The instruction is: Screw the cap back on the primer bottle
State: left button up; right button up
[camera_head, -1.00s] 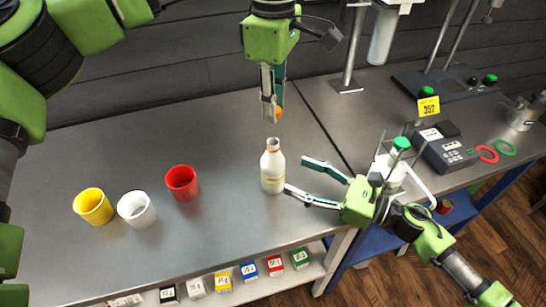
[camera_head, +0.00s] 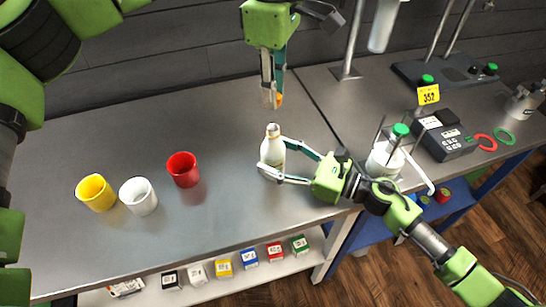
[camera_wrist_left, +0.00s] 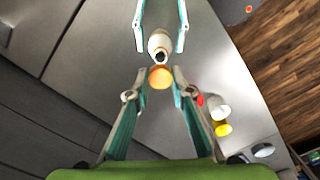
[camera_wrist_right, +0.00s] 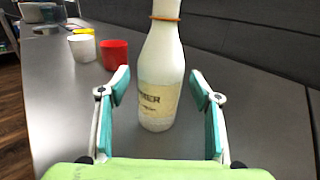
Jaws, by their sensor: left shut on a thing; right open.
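The white primer bottle (camera_head: 272,150) stands upright and uncapped on the grey table; its dark open mouth shows in the left wrist view (camera_wrist_left: 160,53). My right gripper (camera_head: 276,160) is open around the bottle's body, one finger on each side; in the right wrist view (camera_wrist_right: 160,105) gaps show between fingers and bottle. My left gripper (camera_head: 272,97) is above the bottle, shut on the orange cap (camera_wrist_left: 160,77). The cap is held apart from the bottle's mouth, and only a bit of it shows in the head view (camera_head: 279,99).
A red cup (camera_head: 183,170), a white cup (camera_head: 138,196) and a yellow cup (camera_head: 95,193) stand to the left. A scale (camera_head: 444,138) and a white container with a green top (camera_head: 385,160) are on the right.

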jog(key=shift+w+a, duration=0.2)
jog(key=shift+a, duration=0.1)
grip_shut()
pick_arm(q)
jog(key=shift+f, duration=2.5)
jog(key=shift+f, duration=0.85)
jog(key=shift+f, duration=0.6)
